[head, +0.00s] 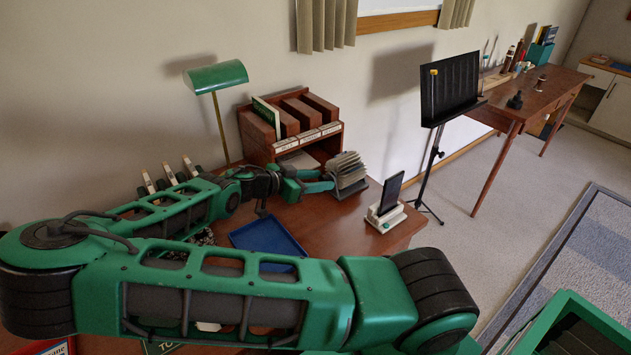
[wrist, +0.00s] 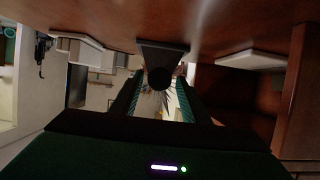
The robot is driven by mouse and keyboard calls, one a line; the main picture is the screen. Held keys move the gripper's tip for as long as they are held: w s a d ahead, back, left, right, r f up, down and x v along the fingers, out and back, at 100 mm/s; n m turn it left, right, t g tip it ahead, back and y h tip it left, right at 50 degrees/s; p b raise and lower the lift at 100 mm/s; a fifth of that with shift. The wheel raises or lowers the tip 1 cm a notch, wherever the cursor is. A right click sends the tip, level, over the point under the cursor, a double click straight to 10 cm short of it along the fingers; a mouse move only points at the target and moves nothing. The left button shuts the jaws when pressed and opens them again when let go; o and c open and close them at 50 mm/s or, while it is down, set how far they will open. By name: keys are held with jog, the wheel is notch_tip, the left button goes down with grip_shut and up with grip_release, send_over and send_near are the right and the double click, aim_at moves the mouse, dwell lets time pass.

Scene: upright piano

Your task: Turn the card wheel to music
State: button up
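The card wheel (head: 347,172) is a fan of pale cards on a dark stand at the right end of the brown desk. My gripper (head: 318,183) reaches it from the left, close to its side. In the wrist view the card wheel's dark base (wrist: 162,52) and a round black knob (wrist: 159,78) show straight ahead, with pale cards (wrist: 155,104) behind. The fingers of my gripper (wrist: 159,88) stand apart on either side of the knob, with small gaps visible. Contact with the knob cannot be told. Lettering on the cards is too small to read.
A white stand with a dark phone-like panel (head: 388,201) stands right of the card wheel. A wooden file organizer (head: 262,150) is behind my gripper. A green lamp (head: 216,77) and a blue tray (head: 268,238) are on the desk. A music stand (head: 448,90) stands beyond it.

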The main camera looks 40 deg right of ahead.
jog(key=shift+a, duration=0.1)
jog(key=c, duration=0.7)
jog(key=shift+w+n, duration=0.2)
jog(key=shift+n, duration=0.2)
jog(key=shift+w+n+g, duration=0.15)
jog(key=shift+n+g, duration=0.75)
jog(key=shift+w+n+g+h, duration=0.2)
jog(key=shift+n+g+h, duration=0.2)
jog(key=shift+n+g, duration=0.75)
jog(key=shift+n+t, duration=0.25)
jog(key=shift+n, duration=0.2)
jog(key=o, duration=1)
jog(key=shift+f, duration=0.1)
